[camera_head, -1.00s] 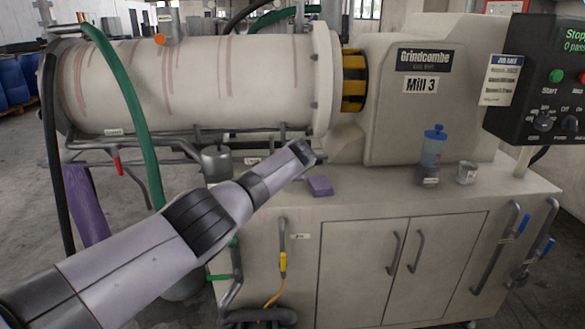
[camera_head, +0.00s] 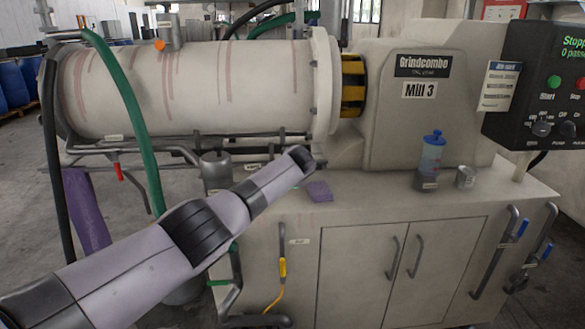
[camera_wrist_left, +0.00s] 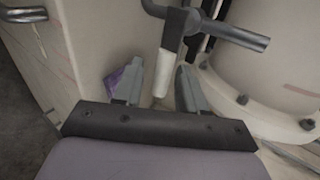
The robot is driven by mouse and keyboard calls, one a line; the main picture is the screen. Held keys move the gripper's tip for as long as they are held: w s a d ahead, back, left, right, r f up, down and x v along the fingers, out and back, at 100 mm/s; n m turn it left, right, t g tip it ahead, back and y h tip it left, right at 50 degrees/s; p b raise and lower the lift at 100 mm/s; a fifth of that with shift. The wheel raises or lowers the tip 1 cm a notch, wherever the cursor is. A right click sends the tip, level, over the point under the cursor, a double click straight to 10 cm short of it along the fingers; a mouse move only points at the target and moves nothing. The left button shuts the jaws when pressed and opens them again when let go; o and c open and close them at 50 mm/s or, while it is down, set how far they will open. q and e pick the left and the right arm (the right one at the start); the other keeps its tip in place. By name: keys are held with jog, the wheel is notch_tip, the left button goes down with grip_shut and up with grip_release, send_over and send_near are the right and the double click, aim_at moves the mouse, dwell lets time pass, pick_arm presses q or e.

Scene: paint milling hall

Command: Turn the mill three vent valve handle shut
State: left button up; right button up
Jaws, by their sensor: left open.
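The mill marked Mill 3 (camera_head: 418,90) has a pale horizontal drum (camera_head: 190,85). My left gripper (camera_head: 305,160) is at the front of the drum's right end, above the cabinet top. In the left wrist view, the open fingers (camera_wrist_left: 158,75) stand either side of a pale-sleeved handle (camera_wrist_left: 171,62), which hangs from a grey pipe (camera_wrist_left: 225,33). I cannot tell whether either finger touches it. In the head view this handle is not distinguishable near my gripper, so its valve label cannot be read. My right gripper is not in view.
A purple block or cloth (camera_head: 319,191) lies on the cabinet top (camera_head: 370,188) close to my gripper. A red handle (camera_head: 118,171), a yellow handle (camera_head: 283,268) and blue handles (camera_head: 523,226) are elsewhere. A green hose (camera_head: 128,95) hangs left. A blue-topped bottle (camera_head: 431,152) stands right.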

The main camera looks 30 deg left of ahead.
pick_arm(q)
jog(key=p+v, duration=0.2)
jog(key=v, duration=0.4)
jog(key=shift+s+p, duration=0.3)
jog(key=shift+p, duration=0.1)
jog(key=shift+r, duration=0.1)
dwell(0.4)
